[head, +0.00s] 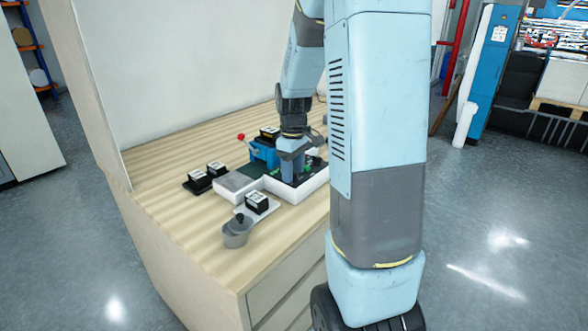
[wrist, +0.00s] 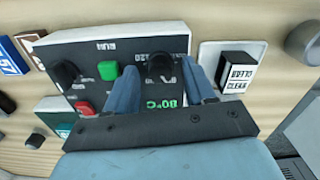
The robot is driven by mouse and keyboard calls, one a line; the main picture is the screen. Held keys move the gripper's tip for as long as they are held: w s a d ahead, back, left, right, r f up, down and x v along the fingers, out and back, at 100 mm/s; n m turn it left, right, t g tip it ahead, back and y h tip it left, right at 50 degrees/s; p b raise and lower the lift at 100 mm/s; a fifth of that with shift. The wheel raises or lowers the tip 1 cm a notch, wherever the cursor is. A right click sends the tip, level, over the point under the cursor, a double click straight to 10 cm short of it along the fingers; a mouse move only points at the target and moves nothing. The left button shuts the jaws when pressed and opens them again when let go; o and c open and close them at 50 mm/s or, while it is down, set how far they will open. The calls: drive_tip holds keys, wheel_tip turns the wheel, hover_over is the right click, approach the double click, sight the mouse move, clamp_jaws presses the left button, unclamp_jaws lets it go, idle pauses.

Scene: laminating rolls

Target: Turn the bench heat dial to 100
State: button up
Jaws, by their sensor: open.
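The black heat dial (wrist: 160,69) is on a dark control panel with a white housing (wrist: 178,30). A green readout (wrist: 160,105) showing 80°C lies just below it. My gripper (wrist: 159,64) is open, with one blue finger on each side of the dial; I cannot tell whether either finger touches it. In the head view my gripper (head: 291,168) points down over the panel's white housing (head: 312,186), and the dial is hidden there.
The panel also carries a second black knob (wrist: 65,73), a green button (wrist: 108,70) and a red button (wrist: 85,108). A black-and-white CLEAR block (wrist: 237,72) stands at the right.

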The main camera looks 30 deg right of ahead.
drive_tip(key=shift+c, duration=0.2)
drive_tip(key=c, duration=0.9)
drive_tip(key=shift+d, duration=0.15)
clamp_jaws()
drive_tip(key=shift+r+m, duration=0.1)
drive_tip(key=shift+m, duration=0.3)
drive_tip(key=m, duration=0.5)
drive_tip(key=shift+w+m, duration=0.1)
drive_tip(key=shift+m, duration=0.2)
drive_tip(key=m, duration=0.5)
drive_tip(key=shift+m, duration=0.3)
